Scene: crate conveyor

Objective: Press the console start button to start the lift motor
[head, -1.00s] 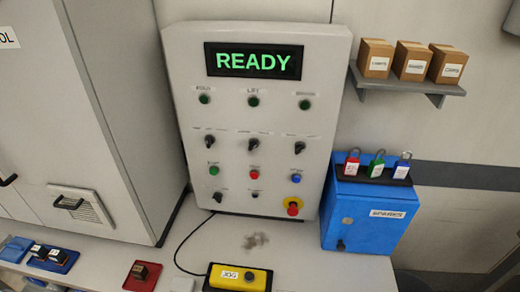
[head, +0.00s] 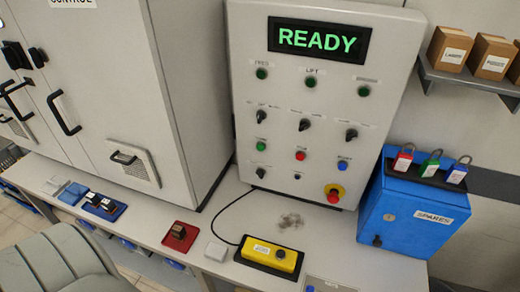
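The console (head: 320,120) is a light grey panel standing at the back of the bench, with a lit display (head: 318,39) reading READY in green. A green button (head: 261,145) sits at the left of its button row; its small label is too blurred to read. A red button (head: 300,155) and a blue button (head: 343,164) are to its right. Dark green lamps line the top row, and the middle one (head: 310,82) is under a LIFT label. Neither gripper is in view.
A yellow pendant box (head: 272,254) with a cable lies on the bench before the console. A blue SPARES box (head: 413,210) with padlocks stands right. A grey cabinet (head: 110,90) stands left. Red (head: 181,236) and blue (head: 102,207) trays lie front left. Boxes sit on a shelf (head: 470,83).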

